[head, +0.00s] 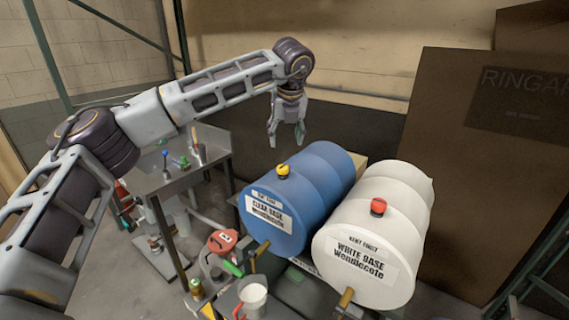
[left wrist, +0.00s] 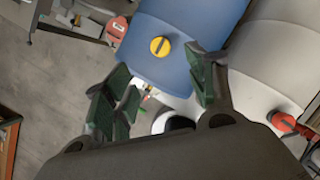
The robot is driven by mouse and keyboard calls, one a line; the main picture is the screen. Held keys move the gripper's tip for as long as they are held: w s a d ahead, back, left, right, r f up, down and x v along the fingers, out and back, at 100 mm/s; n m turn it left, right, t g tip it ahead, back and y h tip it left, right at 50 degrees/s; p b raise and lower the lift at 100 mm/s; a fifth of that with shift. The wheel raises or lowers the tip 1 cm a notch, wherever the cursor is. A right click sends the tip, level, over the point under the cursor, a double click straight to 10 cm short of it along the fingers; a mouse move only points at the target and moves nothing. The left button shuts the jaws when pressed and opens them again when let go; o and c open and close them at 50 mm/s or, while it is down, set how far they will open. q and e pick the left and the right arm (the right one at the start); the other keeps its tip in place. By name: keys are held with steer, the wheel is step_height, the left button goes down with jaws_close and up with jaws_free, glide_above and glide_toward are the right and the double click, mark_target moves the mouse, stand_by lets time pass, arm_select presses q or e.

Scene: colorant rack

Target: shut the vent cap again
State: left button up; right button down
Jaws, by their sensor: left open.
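The blue drum (head: 318,180), labelled CLEAR BASE, lies on its side with a yellow vent cap (head: 283,170) on top. The white drum (head: 400,195), labelled WHITE BASE, lies beside it with a red vent cap (head: 378,206). My left gripper (head: 286,138) hangs open and empty above and behind the yellow cap, apart from it. In the left wrist view, the yellow cap (left wrist: 160,47) shows between the spread green-padded fingers (left wrist: 160,78), with a dark bar across its top. I cannot tell whether either cap is loose.
A white bucket (head: 253,295) stands below the blue drum's brass tap (head: 261,248). A red-topped device (head: 222,241) is left of it. A metal bench (head: 185,178) with small tools stands at the left. A brown panel (head: 480,150) rises behind the white drum.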

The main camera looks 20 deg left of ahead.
mark_target(283, 166)
arm_select(q)
steer(key=p+x, duration=0.3)
steer(key=x, duration=1)
steer(key=shift+a+f, duration=0.1)
steer(key=shift+f, duration=0.25)
arm_select(e)
steer(key=r, duration=0.3)
steer(key=shift+s, duration=0.25)
arm_select(q)
steer(key=c, duration=1)
steer(key=shift+w, duration=0.1)
arm_select(e)
steer(key=shift+f, duration=0.2)
